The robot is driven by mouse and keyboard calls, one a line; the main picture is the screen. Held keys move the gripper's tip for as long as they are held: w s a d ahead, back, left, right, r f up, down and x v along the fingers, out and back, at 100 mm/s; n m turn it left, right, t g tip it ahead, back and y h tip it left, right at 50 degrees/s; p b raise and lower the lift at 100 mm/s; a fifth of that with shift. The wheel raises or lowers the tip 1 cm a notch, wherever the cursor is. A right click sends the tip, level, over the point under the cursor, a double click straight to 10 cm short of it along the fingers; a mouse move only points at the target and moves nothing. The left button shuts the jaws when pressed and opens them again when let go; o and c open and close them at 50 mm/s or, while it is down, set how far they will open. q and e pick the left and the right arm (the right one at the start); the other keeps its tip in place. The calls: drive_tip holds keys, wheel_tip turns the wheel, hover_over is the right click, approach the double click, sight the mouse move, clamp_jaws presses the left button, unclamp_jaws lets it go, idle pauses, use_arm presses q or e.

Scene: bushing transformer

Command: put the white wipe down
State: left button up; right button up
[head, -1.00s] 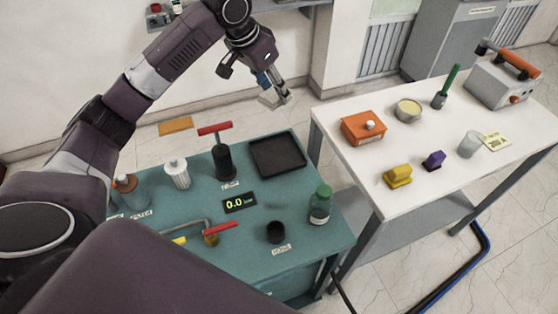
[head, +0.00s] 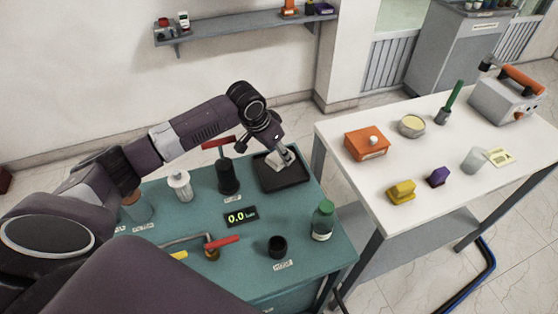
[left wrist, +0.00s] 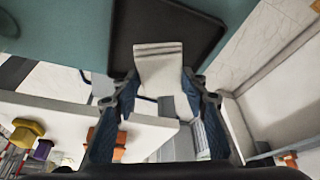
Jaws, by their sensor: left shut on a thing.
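The white wipe (left wrist: 158,68) is between the fingers of my left gripper (left wrist: 158,100), which is shut on it. In the left wrist view the wipe sticks out past the fingertips across the dark tray. In the head view my left gripper (head: 285,157) is over the black tray (head: 283,182) at the back right of the teal table, with the wipe (head: 279,160) pale at its tip. I cannot tell whether the wipe touches the tray. My right gripper is out of view.
A black pump with a red handle (head: 227,175) stands just left of the tray. A green-capped bottle (head: 322,222) and a black cup (head: 277,247) stand in front. The white table (head: 440,200) to the right holds an orange box (head: 367,145) and several other items.

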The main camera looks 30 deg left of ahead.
sight(276, 158)
use_arm(q)
drive_tip(key=shift+f+p, duration=0.35)
drive_tip(key=shift+f, duration=2)
drive_tip(key=o, duration=1)
drive_tip(key=shift+r, duration=0.15)
drive_tip(key=shift+s+r, duration=0.15)
drive_tip(key=shift+r, duration=0.1)
drive_tip(key=b+v, duration=0.1)
drive_tip(key=v, duration=1)
drive_tip(key=shift+s+r+b, duration=0.1)
drive_tip(key=shift+b, duration=0.25)
